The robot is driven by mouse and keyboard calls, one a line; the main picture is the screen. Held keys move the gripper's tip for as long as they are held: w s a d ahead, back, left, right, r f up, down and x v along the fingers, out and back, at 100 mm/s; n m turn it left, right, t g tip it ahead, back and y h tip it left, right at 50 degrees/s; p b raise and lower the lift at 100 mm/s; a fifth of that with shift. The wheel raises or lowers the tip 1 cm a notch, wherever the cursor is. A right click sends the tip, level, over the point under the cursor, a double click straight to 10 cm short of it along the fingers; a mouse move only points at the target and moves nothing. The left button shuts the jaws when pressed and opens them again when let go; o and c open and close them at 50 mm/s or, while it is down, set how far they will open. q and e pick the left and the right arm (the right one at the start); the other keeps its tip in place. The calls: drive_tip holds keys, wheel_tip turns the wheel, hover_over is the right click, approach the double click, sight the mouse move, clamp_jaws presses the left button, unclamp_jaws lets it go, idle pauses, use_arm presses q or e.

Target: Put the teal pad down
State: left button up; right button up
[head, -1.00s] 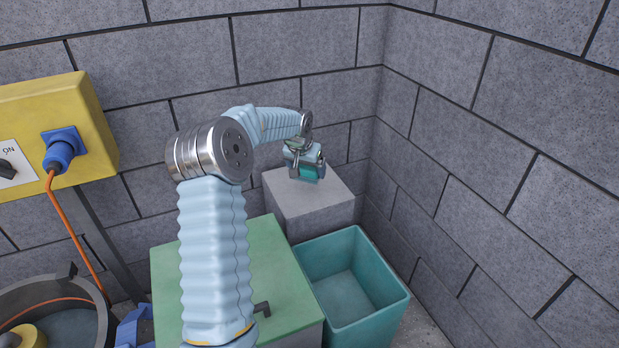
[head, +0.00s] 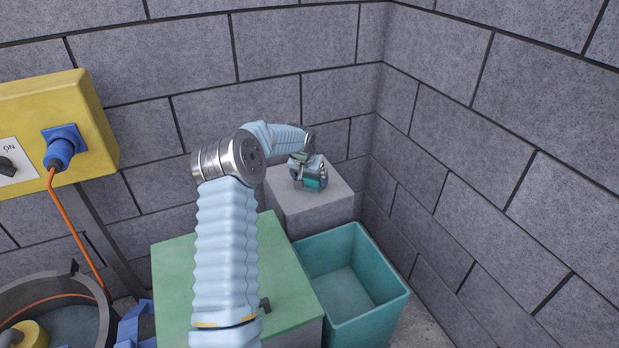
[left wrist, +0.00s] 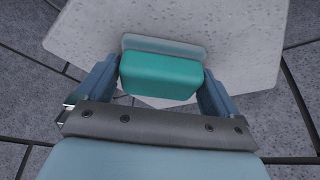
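The teal pad (left wrist: 160,76) sits between the two fingers of my left gripper (left wrist: 160,88) in the left wrist view, with both fingers against its sides. A paler grey-teal strip shows along its far edge. In the head view the pad (head: 314,183) and the left gripper (head: 309,181) are over the top of the grey concrete block (head: 334,190). I cannot tell whether the pad touches the block. The block's pale top also shows in the left wrist view (left wrist: 190,30). My right gripper is not in view.
An empty teal bin (head: 383,300) stands in front of the block. A green-topped box (head: 175,270) is to the left, under my left arm. Block walls close in behind and right. A yellow switch box (head: 80,120) with a blue plug and orange cable is at left.

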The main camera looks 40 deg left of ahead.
use_arm(q)
drive_tip(key=shift+r, duration=0.1)
drive_tip(key=shift+r, duration=0.25)
drive_tip(key=v, duration=1.1)
drive_tip(key=shift+s+d+r, duration=0.1)
drive_tip(key=shift+s+r, duration=0.05)
drive_tip(key=shift+r, duration=0.15)
